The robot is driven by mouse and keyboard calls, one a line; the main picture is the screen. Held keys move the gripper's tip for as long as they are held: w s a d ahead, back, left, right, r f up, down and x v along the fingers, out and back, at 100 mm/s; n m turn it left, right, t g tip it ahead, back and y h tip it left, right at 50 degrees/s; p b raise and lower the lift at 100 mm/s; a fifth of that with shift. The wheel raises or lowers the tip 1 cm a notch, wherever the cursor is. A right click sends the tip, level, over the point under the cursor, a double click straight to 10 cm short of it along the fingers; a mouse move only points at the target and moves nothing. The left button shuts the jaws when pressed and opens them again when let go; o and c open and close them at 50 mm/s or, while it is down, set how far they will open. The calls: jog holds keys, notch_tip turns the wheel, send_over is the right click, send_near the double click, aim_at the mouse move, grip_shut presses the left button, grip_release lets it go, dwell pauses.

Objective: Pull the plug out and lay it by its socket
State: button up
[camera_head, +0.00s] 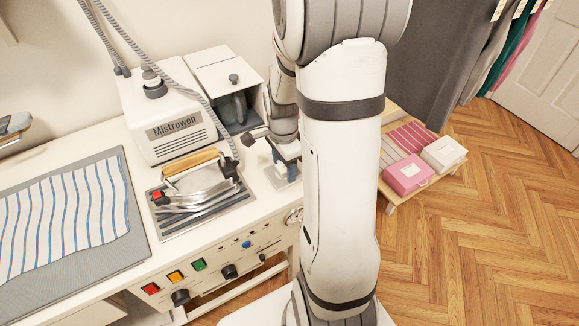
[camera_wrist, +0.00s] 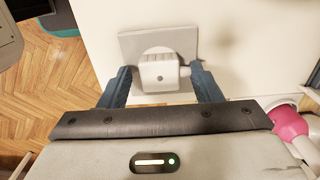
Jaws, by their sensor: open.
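The white, blocky plug (camera_wrist: 160,76) sits at a square light-grey socket plate (camera_wrist: 130,44) in the wrist view, in front of the plate's round face. I cannot tell how deep it is seated. My gripper (camera_wrist: 161,70) is open, with one blue-grey finger on each side of the plug. A gap shows on the left; the right finger is close to a small stub on the plug's side. In the head view my gripper (camera_head: 286,160) is low over the right end of the white worktable, and my arm hides much of it. The socket plate (camera_head: 281,182) shows partly beneath.
Left of my gripper stand an iron (camera_head: 195,180) on its rest, a white Mistrowen steam unit (camera_head: 170,118) and an open box (camera_head: 222,75). A grey hose hangs nearby. A pink thing (camera_wrist: 291,121) is close at right in the wrist view.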

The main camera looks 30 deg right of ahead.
jog(key=shift+c, duration=0.5)
grip_shut()
jog(key=shift+r+p, duration=2.25)
jog(key=shift+r, duration=0.8)
